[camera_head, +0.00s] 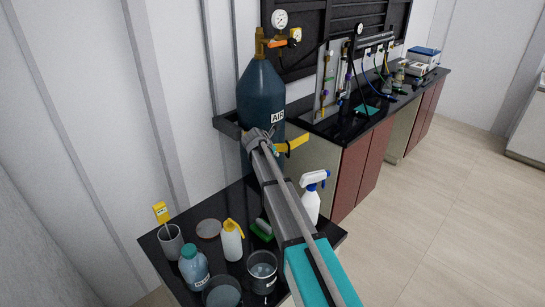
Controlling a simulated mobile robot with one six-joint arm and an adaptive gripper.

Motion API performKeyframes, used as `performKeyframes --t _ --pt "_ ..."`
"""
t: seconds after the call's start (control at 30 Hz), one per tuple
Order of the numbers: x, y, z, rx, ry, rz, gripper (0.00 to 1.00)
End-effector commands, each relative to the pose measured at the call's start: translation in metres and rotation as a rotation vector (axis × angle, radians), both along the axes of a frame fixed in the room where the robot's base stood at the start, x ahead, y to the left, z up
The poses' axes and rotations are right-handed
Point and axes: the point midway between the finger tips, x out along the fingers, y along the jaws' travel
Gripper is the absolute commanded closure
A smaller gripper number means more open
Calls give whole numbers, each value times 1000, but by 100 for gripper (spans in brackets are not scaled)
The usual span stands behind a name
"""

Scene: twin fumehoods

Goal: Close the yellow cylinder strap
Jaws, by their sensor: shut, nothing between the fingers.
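A tall dark blue gas cylinder (261,88) marked AIR stands upright at the wall, behind the small black table. A yellow strap (293,143) shows at the cylinder's right side, below the AIR label. Its visible end sticks out to the right, away from the cylinder's body. My arm reaches up from the lower right, and my gripper (272,149) is at the cylinder's front, just left of the strap. It is shut and empty. I cannot tell whether it touches the strap. The arm hides the cylinder's lower front and any strap behind it.
A white spray bottle (312,197) stands close to my arm's right. A dark bracket (227,126) is beside the cylinder. Floor at right is clear.

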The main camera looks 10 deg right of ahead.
Motion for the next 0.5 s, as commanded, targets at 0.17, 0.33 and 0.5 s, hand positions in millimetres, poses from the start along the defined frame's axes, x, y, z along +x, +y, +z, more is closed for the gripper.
performKeyframes --t 0.17,0.33,0.5 --pt "12 -10 -19 1 0 -2 100" --pt "21 -18 -32 1 1 -1 100" --pt "31 -27 -45 1 0 -1 100"
